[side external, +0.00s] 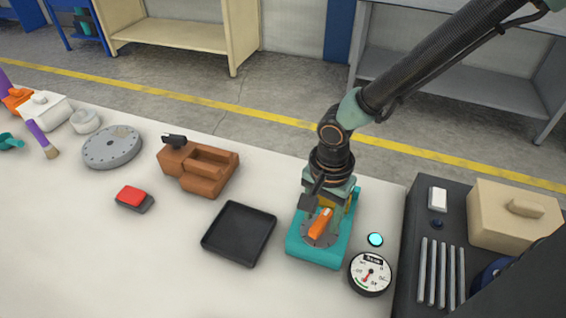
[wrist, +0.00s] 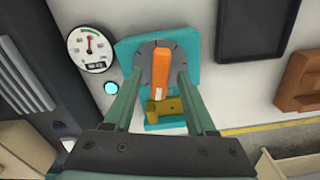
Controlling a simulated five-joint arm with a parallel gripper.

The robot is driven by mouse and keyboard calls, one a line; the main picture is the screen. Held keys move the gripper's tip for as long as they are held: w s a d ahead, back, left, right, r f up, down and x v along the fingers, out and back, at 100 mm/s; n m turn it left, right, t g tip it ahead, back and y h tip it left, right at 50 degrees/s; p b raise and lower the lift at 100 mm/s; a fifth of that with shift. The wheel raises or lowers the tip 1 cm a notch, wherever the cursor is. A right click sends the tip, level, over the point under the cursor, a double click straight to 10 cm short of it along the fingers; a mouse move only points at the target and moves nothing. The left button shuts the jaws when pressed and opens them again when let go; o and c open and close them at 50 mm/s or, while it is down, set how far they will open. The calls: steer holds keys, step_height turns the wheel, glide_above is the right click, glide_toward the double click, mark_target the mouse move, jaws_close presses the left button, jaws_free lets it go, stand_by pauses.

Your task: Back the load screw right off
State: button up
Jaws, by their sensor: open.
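The load screw shows as an orange bar handle (side external: 320,224) on a round grey dial, set on a teal block (side external: 318,256). In the wrist view the orange handle (wrist: 161,68) stands between the two fingers of my gripper (wrist: 161,80), with a gap on each side. My gripper (side external: 316,198) is open and over the dial. A yellow bracket (wrist: 163,108) sits at the block's edge. A round white gauge (side external: 370,272) with a red needle and a green arc stands beside the block. A cyan lamp (side external: 375,240) glows near it.
A black tray (side external: 240,233) lies left of the block. A brown vise-like block (side external: 199,166), a red button (side external: 131,196) and a grey disc (side external: 112,148) stand further left. A dark bench (side external: 428,215) with metal rods (side external: 441,272) and a beige box (side external: 515,215) is on the right.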

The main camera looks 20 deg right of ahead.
steer(key=shift+c, duration=0.3)
jaws_close()
steer(key=shift+n, duration=0.3)
steer(key=n, duration=0.4)
steer(key=shift+n, duration=0.3)
steer(key=n, duration=0.4)
steer(key=shift+n, duration=0.3)
steer(key=n, duration=0.5)
steer(key=shift+n, duration=2.4)
